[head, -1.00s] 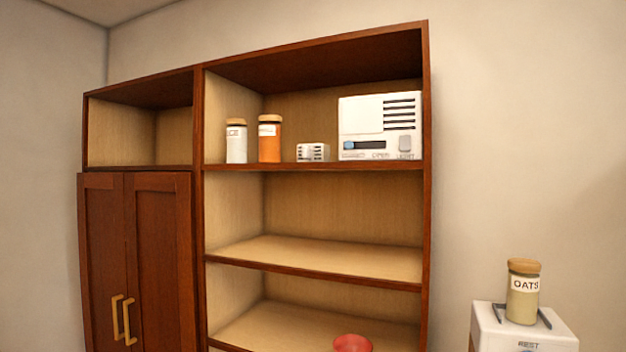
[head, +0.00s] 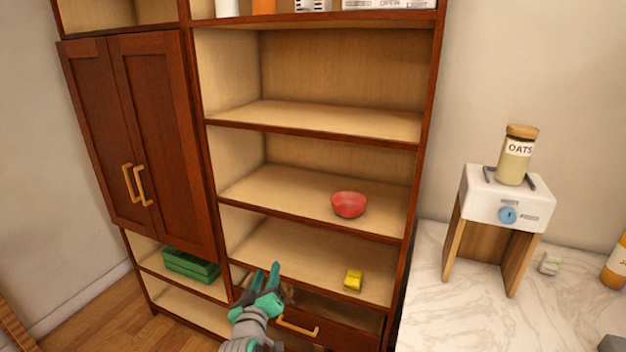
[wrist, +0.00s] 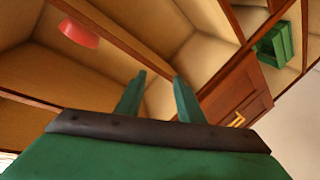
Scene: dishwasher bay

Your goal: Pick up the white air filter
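A small white slatted box (head: 313,5), which may be the white air filter, stands on the upper shelf at the top edge of the head view, mostly cut off. A larger white unit (head: 390,4) with lettering on its front is to its right, also cut off. My gripper (head: 265,279) is far below them, in front of the lower shelves. Its two green fingers stand apart with nothing between them, as the wrist view (wrist: 158,88) also shows. Neither white thing shows in the wrist view.
A red bowl (head: 348,204) and a yellow object (head: 353,280) sit on lower shelves. A green crate (head: 191,265) is at lower left. A white-topped stand with an oats jar (head: 515,155) is on the marble counter (head: 440,310) at right. The shelf (head: 340,118) below the white things is empty.

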